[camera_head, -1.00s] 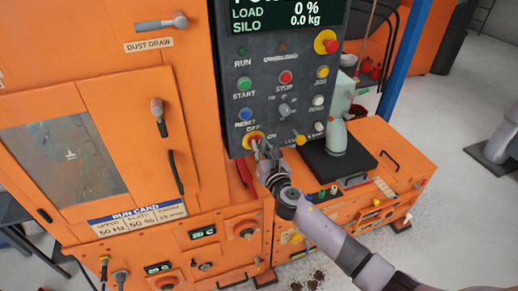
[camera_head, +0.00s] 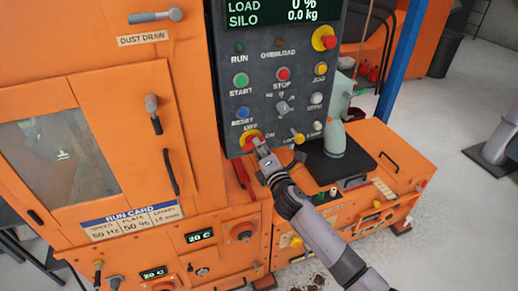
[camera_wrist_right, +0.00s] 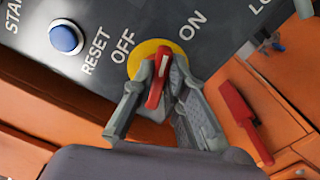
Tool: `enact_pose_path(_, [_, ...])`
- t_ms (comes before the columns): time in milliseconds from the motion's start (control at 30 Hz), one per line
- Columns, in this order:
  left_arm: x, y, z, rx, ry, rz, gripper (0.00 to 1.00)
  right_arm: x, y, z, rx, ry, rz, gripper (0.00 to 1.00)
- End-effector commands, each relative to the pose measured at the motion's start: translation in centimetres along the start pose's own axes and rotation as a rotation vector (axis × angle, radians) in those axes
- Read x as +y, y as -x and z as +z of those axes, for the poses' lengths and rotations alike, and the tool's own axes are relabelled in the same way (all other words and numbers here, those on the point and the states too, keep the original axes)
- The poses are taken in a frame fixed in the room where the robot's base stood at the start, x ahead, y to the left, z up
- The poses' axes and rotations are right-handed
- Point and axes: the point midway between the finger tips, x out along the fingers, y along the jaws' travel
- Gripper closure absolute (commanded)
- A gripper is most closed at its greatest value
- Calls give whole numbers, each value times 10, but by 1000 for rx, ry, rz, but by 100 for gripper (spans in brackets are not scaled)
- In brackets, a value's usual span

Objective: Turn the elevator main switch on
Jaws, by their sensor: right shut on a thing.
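The main switch is a red handle on a yellow round plate (camera_head: 250,137) at the lower left of the dark control panel (camera_head: 262,90). It also shows in the right wrist view, with the red handle (camera_wrist_right: 158,82) between the labels OFF and ON. My right gripper (camera_head: 261,145) is at the switch, and its fingers (camera_wrist_right: 160,88) are shut on the red handle. In the wrist view the handle stands nearly upright, tilted slightly to the right at its top. The fingers hide part of the yellow plate. My left gripper is not in view.
A blue reset button (camera_wrist_right: 66,38) is left of the switch. Green start (camera_head: 241,81) and red stop (camera_head: 283,73) buttons sit above. A yellow-tipped lever (camera_head: 298,138) is to the right.

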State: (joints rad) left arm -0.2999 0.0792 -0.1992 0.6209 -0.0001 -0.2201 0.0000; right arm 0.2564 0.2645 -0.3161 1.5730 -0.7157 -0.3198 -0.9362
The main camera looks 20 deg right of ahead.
Motion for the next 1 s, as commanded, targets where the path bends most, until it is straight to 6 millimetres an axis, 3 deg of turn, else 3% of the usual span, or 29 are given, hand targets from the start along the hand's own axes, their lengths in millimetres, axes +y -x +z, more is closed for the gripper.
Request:
enact_pose_path(433, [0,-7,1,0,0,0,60,-5,0,-1,-1,-314,-3,100])
enact_pose_path(1000, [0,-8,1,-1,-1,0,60,-6,0,-1,0,-407,-4,100])
